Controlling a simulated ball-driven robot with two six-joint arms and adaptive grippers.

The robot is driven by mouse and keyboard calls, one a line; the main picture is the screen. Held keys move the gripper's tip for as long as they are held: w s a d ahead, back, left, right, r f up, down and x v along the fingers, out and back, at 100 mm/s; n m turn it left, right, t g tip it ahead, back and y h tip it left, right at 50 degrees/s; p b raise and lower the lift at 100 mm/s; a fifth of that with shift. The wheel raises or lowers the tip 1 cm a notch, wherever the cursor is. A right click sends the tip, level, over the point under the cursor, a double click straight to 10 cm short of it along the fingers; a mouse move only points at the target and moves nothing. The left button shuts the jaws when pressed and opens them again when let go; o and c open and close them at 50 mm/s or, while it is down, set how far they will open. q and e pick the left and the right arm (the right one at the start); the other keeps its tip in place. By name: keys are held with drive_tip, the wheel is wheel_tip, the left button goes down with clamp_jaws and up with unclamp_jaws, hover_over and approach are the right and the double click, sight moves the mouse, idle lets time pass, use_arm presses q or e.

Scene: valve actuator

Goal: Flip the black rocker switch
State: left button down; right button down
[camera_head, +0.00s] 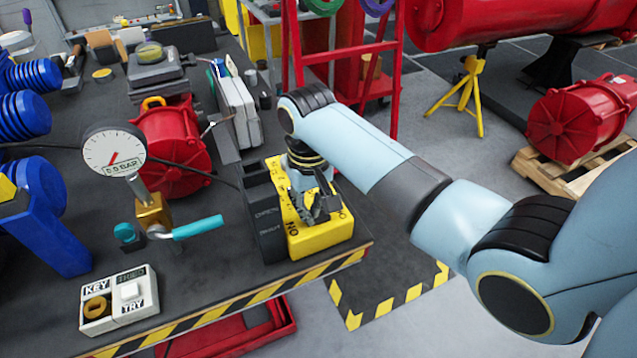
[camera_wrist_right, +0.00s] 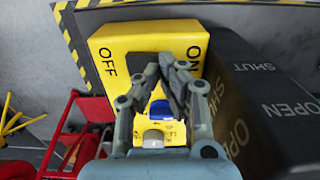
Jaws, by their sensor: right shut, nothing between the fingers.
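The yellow switch box (camera_head: 318,237) sits near the front right corner of the dark bench. It bears the words ON and OFF, and it also shows in the right wrist view (camera_wrist_right: 125,42). My right gripper (camera_head: 312,212) is directly over the box's top face, pointing down. In the right wrist view my right gripper (camera_wrist_right: 168,62) is shut with nothing held, its fingertips at the box between the OFF and ON labels. My left gripper is not in view.
A black block marked OPEN and SHUT (camera_wrist_right: 262,75) stands beside the yellow box. A gauge (camera_head: 114,148), a turquoise-handled valve (camera_head: 198,227) and a KEY/TRY box (camera_head: 119,300) stand left on the bench (camera_head: 215,275). A red motor (camera_head: 172,150) is behind.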

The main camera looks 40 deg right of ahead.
drive_tip(key=shift+f, duration=0.25)
wheel_tip(320, 180, up, 3)
drive_tip(key=shift+f+p, duration=0.15)
drive_tip(key=shift+p, duration=1)
drive_tip(key=shift+r, duration=2.2)
